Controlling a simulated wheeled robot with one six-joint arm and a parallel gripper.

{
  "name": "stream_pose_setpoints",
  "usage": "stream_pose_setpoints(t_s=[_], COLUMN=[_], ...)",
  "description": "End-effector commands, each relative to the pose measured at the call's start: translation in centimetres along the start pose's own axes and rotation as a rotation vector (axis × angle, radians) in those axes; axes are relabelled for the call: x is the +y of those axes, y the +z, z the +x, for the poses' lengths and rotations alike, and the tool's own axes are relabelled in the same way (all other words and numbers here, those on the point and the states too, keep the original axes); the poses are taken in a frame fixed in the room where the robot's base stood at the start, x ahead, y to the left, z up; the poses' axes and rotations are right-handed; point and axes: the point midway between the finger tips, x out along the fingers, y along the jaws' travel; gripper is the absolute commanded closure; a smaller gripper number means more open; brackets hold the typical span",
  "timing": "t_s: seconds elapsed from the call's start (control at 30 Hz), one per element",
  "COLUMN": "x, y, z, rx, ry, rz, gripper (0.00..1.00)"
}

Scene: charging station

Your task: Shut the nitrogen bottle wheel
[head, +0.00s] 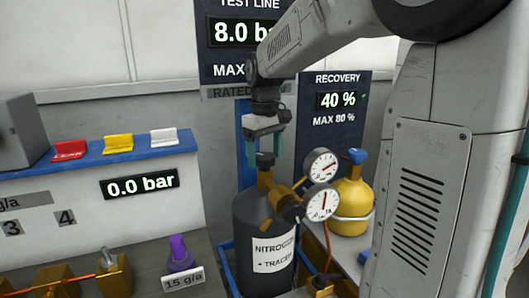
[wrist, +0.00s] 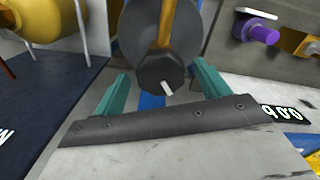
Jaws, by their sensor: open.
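The nitrogen bottle (head: 250,218) stands dark and upright in the middle of the head view, with a white label reading NITROGEN + TRACER. Its wheel, a small dark knob (head: 265,159), tops the brass valve. In the wrist view the wheel (wrist: 160,76) is a dark faceted knob with a white mark pointing down and right. My gripper (head: 265,150) is open, pointing down just above the wheel. Its teal fingers (wrist: 162,80) appear on either side of the wheel in the wrist view, with gaps. I cannot tell whether the fingertips reach down to wheel height.
Two gauges (head: 321,182) on a brass regulator stick out right of the valve. A yellow recovery bottle (head: 352,199) with a blue knob stands further right. A blue shelf (head: 120,150) with red, yellow and white tags is at left. A display (head: 243,31) reads 8.0 bar.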

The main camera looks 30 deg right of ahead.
Motion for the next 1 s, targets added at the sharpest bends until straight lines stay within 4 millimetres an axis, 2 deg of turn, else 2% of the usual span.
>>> stream_pose_setpoints(t_s=[0.1, 0.13, 0.2, 0.3, 0.67, 1.0], x=[-0.11, -0.11, -0.11, -0.11, -0.11, -0.12], y=[-0.04, -0.04, -0.04, -0.03, -0.02, -0.02], z=[-0.01, -0.01, -0.02, -0.03, -0.05, -0.06], rx=[0.000, 0.000, 0.000, 0.000, -0.001, -0.001], ry=[0.000, 0.000, 0.000, 0.000, 0.000, 0.000], rz=[-0.002, -0.001, -0.001, -0.001, 0.048, 0.275], gripper=[0.25, 0.28, 0.48, 0.70, 0.70, 0.70])
